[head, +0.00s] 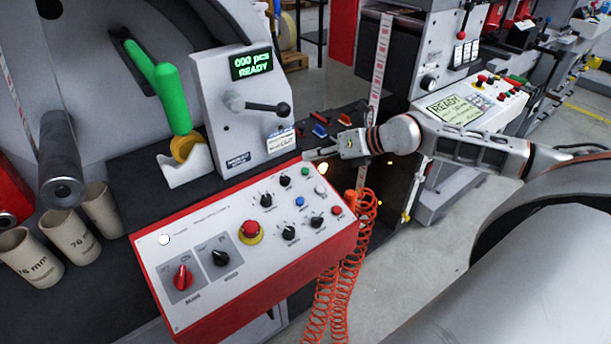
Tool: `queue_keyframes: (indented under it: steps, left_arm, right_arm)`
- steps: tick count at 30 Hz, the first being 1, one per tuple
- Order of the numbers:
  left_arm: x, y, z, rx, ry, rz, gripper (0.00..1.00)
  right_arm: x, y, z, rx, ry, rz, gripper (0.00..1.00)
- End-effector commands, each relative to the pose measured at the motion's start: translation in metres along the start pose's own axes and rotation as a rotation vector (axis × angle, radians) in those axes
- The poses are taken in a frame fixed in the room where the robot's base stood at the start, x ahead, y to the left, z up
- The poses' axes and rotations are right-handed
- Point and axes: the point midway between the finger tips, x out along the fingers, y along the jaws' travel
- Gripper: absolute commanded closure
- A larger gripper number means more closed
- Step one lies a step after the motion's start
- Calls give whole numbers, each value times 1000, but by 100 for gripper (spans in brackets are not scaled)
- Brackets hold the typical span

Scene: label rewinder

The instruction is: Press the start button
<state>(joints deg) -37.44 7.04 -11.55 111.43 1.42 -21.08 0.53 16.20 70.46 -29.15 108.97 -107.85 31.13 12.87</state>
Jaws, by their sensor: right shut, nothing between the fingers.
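The control panel (212,215) is a white-topped box with a red rim, in the lower middle of the head view. Its right end carries a small green button (304,171), a white button (320,190), a blue button (300,201) and a red button (336,211). The labels are too small to read, so which one is start cannot be told for sure. My right gripper (309,155) is shut and empty. Its tip points left, just beyond the panel's far right corner, close to the green button. Contact cannot be seen. My left gripper is out of view.
A red emergency stop (250,230) and several black knobs share the panel. A grey counter unit (242,115) reading READY stands behind it. A coiled orange hose (350,240) hangs at the panel's right end. Cardboard cores (70,235) stand at left.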

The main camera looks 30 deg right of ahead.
Motion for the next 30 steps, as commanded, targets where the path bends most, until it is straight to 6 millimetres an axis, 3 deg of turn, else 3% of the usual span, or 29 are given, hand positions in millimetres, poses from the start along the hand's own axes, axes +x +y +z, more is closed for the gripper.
queue_keyframes:
  steps: [3, 9, 18, 30]
  left_arm:
    - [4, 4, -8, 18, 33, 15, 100]
    - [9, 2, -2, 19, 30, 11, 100]
    - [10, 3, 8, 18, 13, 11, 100]
    - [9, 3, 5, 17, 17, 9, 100]
  right_arm:
    - [11, -8, -8, 0, -1, 0, 100]
    - [19, -14, -14, 0, 0, 0, 100]
    - [20, -15, -14, -1, 0, 0, 100]
    - [20, -14, -14, -1, 0, 0, 100]
